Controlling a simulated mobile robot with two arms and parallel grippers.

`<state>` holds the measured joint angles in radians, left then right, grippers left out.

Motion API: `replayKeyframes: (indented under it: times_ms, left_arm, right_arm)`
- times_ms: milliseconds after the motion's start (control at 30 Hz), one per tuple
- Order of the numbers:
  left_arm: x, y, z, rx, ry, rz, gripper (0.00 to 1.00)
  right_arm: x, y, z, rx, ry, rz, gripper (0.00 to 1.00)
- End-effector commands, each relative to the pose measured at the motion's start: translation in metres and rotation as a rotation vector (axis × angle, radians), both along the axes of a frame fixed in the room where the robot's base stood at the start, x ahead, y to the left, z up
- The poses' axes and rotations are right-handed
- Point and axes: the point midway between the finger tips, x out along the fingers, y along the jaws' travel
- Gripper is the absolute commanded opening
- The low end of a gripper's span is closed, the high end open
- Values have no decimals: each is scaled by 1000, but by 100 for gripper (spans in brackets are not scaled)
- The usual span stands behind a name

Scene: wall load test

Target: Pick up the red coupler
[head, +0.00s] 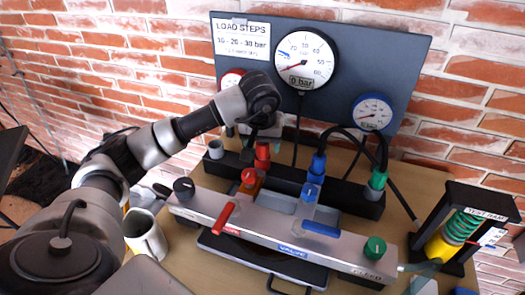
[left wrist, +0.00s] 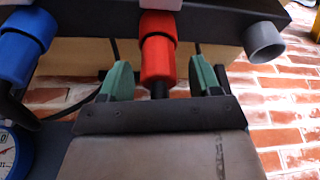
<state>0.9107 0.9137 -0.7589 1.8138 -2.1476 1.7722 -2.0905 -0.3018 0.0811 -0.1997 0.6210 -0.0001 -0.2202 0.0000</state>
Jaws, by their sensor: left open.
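The red coupler (head: 262,153) sits at the dark manifold bar below the gauge board in the head view. In the left wrist view the red coupler (left wrist: 158,50) is a red cylinder at the upper middle. My left gripper (head: 264,130) is right at it, with its fingers largely hidden by the wrist in the head view. In the left wrist view my left gripper (left wrist: 158,68) is open, with one green finger pad on each side of the coupler's near end. Gaps show between the pads and the coupler. My right gripper is not in view.
Blue coupler (head: 317,165) and green coupler (head: 377,181) sit along the same bar with hoses. A grey port (head: 215,149) is at its left end. In front lies a silver valve block (head: 270,228) with knobs and levers. A mug (head: 146,236) stands left, a test ram (head: 455,235) right.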

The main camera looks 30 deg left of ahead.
Motion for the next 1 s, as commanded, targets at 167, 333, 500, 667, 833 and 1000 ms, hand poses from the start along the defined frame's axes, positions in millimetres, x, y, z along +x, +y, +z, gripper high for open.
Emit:
replayKeyframes:
  times_ms: [167,333,500,667,833,1000]
  left_arm:
    - [0,0,0,0,-1,0,63]
    - [0,0,0,0,-1,0,42]
    - [0,0,0,0,-1,0,16]
    - [0,0,0,0,-1,0,10]
    - [1,0,3,0,-2,0,10]
    - [1,0,17,0,-7,0,10]
  right_arm:
    - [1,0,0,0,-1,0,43]
    - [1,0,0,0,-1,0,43]
    - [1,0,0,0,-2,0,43]
    - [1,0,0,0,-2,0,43]
    - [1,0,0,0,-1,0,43]
    - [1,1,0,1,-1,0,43]
